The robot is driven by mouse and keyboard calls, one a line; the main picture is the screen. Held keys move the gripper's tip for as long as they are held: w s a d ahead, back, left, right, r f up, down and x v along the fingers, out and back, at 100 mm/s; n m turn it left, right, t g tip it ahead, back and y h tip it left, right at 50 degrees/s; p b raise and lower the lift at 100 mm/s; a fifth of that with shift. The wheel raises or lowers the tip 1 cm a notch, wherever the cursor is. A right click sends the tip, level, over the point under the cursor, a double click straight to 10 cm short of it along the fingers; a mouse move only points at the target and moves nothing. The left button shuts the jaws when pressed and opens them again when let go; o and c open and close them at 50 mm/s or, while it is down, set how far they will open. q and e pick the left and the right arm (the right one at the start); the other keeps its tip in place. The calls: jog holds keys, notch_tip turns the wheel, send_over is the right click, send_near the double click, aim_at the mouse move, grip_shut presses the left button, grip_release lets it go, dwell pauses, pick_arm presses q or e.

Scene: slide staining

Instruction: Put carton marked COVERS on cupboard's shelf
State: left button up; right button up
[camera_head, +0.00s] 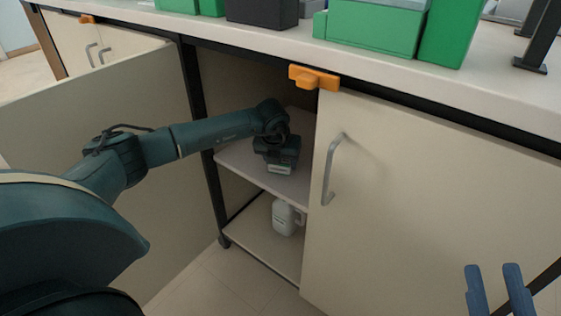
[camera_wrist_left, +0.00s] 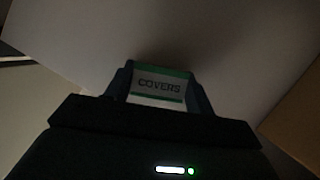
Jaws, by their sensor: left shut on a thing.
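The carton marked COVERS (camera_wrist_left: 160,87) is white with green edges and sits between the fingers of my left gripper (camera_wrist_left: 158,84). In the head view my left gripper (camera_head: 281,163) is inside the open cupboard, at the upper shelf (camera_head: 295,186), shut on the carton (camera_head: 279,170). The carton is low over the shelf or touching it; I cannot tell which. My right gripper (camera_head: 499,290) shows as two blue fingers, apart and empty, at the lower right.
The cupboard's left door (camera_head: 120,150) stands open beside my left arm, and the right door (camera_head: 430,190) is closed. A white jug (camera_head: 284,218) stands on the lower shelf. Green boxes (camera_head: 375,28) stand on the worktop above. Orange latches (camera_head: 313,78) stick out at its edge.

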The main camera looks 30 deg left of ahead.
pick_arm(q)
jog(key=shift+f, duration=0.1)
jog(key=o, duration=1)
jog(key=shift+r, duration=0.2)
jog(key=p+v, duration=0.3)
jog(key=v, duration=0.3)
jog(key=shift+s+r, duration=0.1)
jog(key=shift+r, duration=0.05)
jog(key=shift+s+d+r, duration=0.1)
jog(key=shift+s+r, duration=0.15)
jog(key=shift+r, duration=0.2)
pick_arm(e)
jog(key=shift+s+f+m+g+h, duration=0.2)
jog(key=shift+f+m+g+h, duration=0.1)
jog(key=shift+f+h, duration=0.2)
jog(key=shift+s+f+m+g+h, duration=0.2)
jog(key=shift+f+m+h, duration=0.15)
jog(key=shift+f, duration=0.2)
